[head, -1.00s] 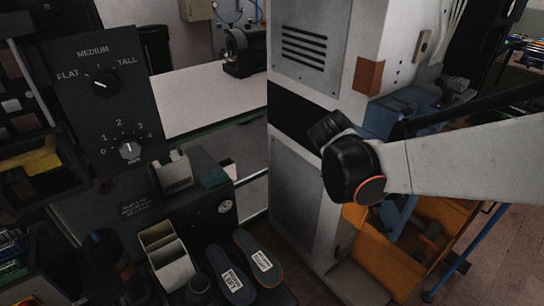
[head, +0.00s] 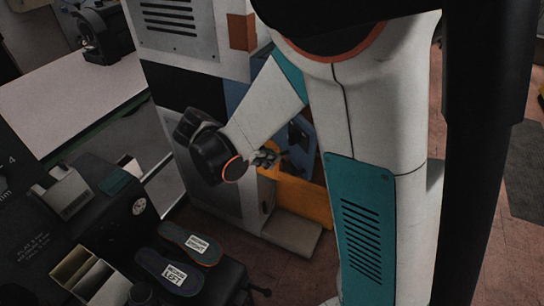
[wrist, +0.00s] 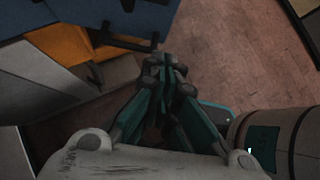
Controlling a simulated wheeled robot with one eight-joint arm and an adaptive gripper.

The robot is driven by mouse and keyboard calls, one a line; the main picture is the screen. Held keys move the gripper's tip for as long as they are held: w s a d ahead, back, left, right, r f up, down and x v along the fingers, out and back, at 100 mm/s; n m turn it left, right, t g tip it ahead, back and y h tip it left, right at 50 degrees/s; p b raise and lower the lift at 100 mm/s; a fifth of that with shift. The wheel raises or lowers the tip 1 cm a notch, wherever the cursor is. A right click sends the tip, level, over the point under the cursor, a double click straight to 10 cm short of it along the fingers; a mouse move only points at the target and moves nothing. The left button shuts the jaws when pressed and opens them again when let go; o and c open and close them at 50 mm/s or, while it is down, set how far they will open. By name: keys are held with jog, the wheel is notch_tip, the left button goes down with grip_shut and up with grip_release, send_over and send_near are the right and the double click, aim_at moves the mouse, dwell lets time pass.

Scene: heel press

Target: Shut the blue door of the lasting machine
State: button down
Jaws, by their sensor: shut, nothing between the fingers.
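The lasting machine (head: 185,85) is a tall white-grey cabinet with vents and a blue part (head: 236,95) on its right side, partly hidden by my arm. In the wrist view, a blue panel (wrist: 115,15), which looks like the door, crosses the top left. A dark bar lies along its lower edge. An orange surface (wrist: 62,44) shows beside and below the panel. My gripper (wrist: 164,62) is shut and empty, its fingertips just right of and below the dark bar. I cannot tell whether they touch it. How far open the door stands is unclear.
A dark bench with two shoe soles (head: 172,270) and a control box stands at the lower left in the head view. A white table (head: 70,95) is behind it. A grey foot plate (head: 292,232) juts from the machine's base. Open reddish floor (wrist: 220,60) lies right of my gripper.

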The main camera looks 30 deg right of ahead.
aim_at(307, 165)
jog(key=shift+w+d+f+b, duration=0.1)
jog(key=shift+d+f+b, duration=0.35)
jog(key=shift+d+f, duration=0.8)
jog(key=shift+w+d+f+b, duration=0.1)
jog(key=shift+d+f+b, duration=0.45)
jog(key=shift+d, duration=1.35)
jog(key=shift+w+d+f+b, duration=0.1)
jog(key=shift+d+f+b, duration=0.3)
jog(key=shift+d+f, duration=0.85)
jog(key=shift+d+r, duration=0.25)
jog(key=shift+r, duration=0.1)
